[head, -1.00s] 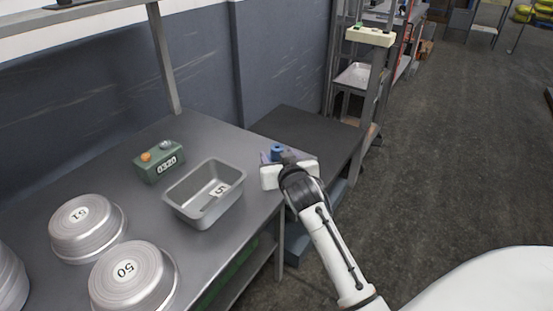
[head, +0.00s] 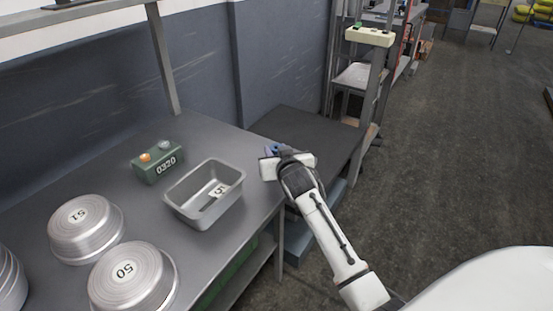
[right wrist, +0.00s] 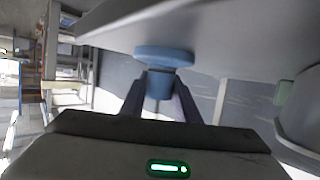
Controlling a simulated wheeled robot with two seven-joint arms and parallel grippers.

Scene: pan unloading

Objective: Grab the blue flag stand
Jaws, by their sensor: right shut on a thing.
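The blue flag stand (head: 275,148) shows in the head view only as a small blue piece just past my right gripper (head: 277,151), which hides most of it. In the right wrist view, the blue stand (right wrist: 163,57) has a round flat disc and a narrower stem. The dark fingers of my right gripper (right wrist: 162,82) are closed around the stem. The disc is close to a grey tabletop; I cannot tell whether it touches. No flag shows. My left gripper is not in view.
A lower dark table (head: 310,133) adjoins the grey bench (head: 135,215). A metal rack (head: 368,80) stands behind. Open floor lies right.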

